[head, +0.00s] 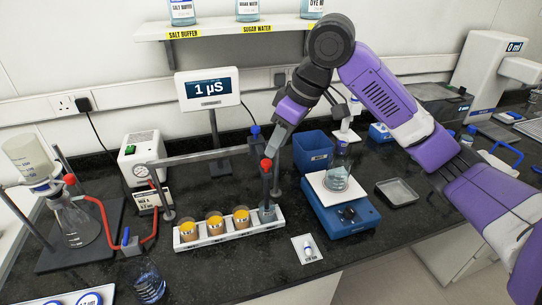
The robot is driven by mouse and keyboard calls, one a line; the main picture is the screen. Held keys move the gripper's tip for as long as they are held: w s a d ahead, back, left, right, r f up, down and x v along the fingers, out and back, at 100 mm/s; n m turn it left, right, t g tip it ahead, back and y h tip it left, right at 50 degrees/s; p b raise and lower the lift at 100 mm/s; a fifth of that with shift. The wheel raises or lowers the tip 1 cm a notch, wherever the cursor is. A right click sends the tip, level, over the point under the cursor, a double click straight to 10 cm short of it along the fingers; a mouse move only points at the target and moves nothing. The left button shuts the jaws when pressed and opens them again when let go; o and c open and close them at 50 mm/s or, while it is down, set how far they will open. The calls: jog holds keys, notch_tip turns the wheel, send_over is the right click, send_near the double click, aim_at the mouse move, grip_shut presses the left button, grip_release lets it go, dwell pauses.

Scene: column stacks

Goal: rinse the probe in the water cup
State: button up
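The probe (266,181), dark with a red top, stands upright with its lower end in the greyish cup (267,214) at the right end of a white rack (229,238). This clear cup appears to be the water cup; the probe's tip is hidden inside it. My gripper (269,157) points down from the upper right and appears shut on the probe at its red top. The fingers are seen edge-on and partly overlap. The meter screen (208,88) behind reads 1 µS.
Several orange-filled cups (214,223) fill the rack left of the probe. A blue scale (340,215) with a flask (337,178) stands close on the right. A grey bar on posts runs behind the rack. A flask with red tubing (75,222) stands left.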

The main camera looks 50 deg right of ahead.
aim_at(267, 161)
jog(key=x, duration=0.5)
jog(key=shift+w+a+f+p, duration=0.1)
jog(key=shift+w+f+p, duration=0.1)
jog(key=shift+f+p, duration=0.15)
jog(key=shift+c, duration=0.4)
grip_shut()
jog(key=shift+r, duration=0.1)
dwell(0.7)
